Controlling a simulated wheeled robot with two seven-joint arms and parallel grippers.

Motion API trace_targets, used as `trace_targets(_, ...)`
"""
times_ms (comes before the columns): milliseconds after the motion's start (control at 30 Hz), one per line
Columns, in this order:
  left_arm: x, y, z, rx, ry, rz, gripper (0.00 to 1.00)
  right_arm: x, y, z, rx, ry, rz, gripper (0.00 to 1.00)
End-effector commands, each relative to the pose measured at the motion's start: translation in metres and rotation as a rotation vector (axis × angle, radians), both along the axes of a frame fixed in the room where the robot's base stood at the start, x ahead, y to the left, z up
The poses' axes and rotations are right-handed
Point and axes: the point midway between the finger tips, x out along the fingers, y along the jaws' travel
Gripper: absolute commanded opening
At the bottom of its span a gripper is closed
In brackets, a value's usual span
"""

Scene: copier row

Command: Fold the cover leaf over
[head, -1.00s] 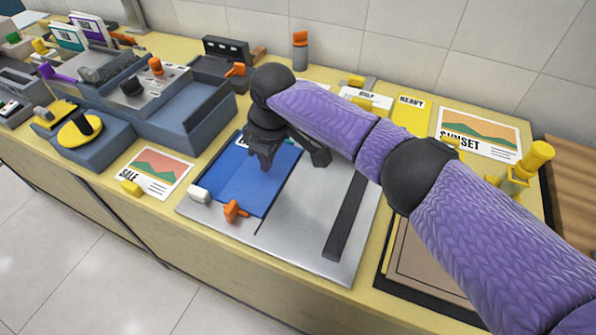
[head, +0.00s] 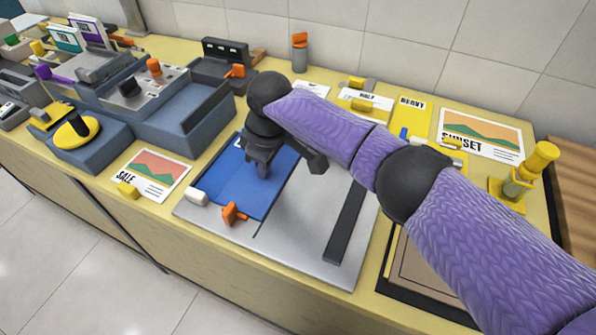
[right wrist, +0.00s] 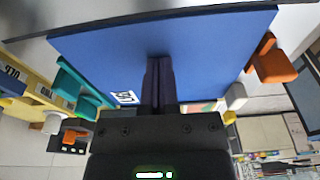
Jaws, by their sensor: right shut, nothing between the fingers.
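The blue cover leaf (head: 232,188) lies on the left part of a grey metal board (head: 300,215). It also fills the middle of the right wrist view (right wrist: 205,50), with a white label at one edge. My right gripper (head: 262,172) is over the blue leaf, shut and empty, fingers pointing down. In the right wrist view its closed fingers (right wrist: 158,62) stand against the blue surface; I cannot tell whether they touch it. The gripper and forearm hide the leaf's far right part. My left gripper is not in view.
An orange clip (head: 233,213) and a white block (head: 196,197) sit at the board's front edge. A dark bar (head: 344,222) lies along its right side. A SALE card (head: 152,175) lies to the left, and a blue-grey machine (head: 185,115) stands behind it.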

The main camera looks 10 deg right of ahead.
Motion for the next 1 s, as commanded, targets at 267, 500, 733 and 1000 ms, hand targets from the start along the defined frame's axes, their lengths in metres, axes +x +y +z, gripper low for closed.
trace_targets(267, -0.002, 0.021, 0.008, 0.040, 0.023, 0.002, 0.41, 0.000, 0.000, 0.009, -0.001, -0.001, 0.000, 0.00)
trace_targets(500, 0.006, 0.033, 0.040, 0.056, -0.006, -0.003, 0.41, 0.000, 0.000, 0.047, -0.001, -0.003, 0.000, 0.00)
trace_targets(733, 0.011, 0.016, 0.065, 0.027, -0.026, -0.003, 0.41, 0.000, 0.000, 0.079, 0.001, -0.003, 0.000, 0.00)
trace_targets(1000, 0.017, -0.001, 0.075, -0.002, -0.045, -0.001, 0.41, 0.000, 0.000, 0.090, 0.000, 0.002, -0.001, 0.00)
